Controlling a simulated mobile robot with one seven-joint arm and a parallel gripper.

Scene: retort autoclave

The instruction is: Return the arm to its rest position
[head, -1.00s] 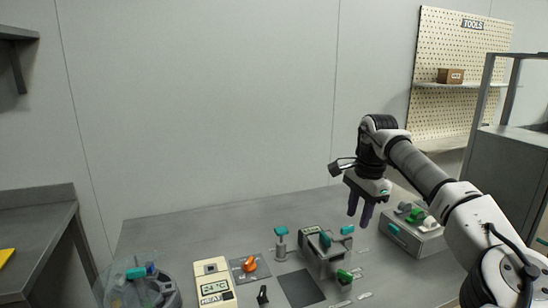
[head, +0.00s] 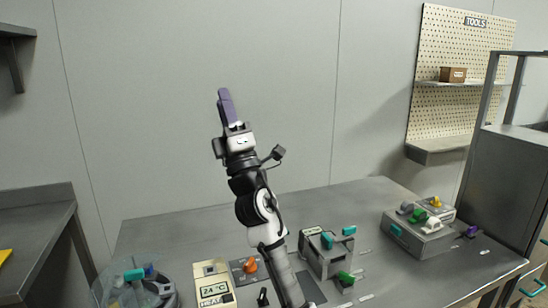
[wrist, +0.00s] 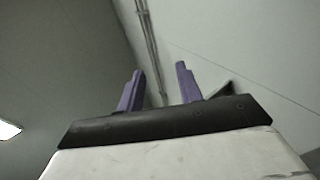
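My gripper (head: 226,106) is raised high above the table (head: 370,196), its fingers pointing up in front of the grey wall. In the wrist view my gripper (wrist: 158,84) shows two purple fingers standing apart with nothing between them. Behind them are only wall and ceiling. My arm rises from the bottom middle of the head view and hides part of the table's middle. The gripper touches nothing.
On the table are a temperature unit reading 24 °C (head: 214,285), an orange knob (head: 250,266), a grey device with teal and green parts (head: 327,252), a box with coloured knobs (head: 417,233), and a clear round vessel (head: 135,290). A pegboard (head: 455,70) and cabinet (head: 505,180) stand right.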

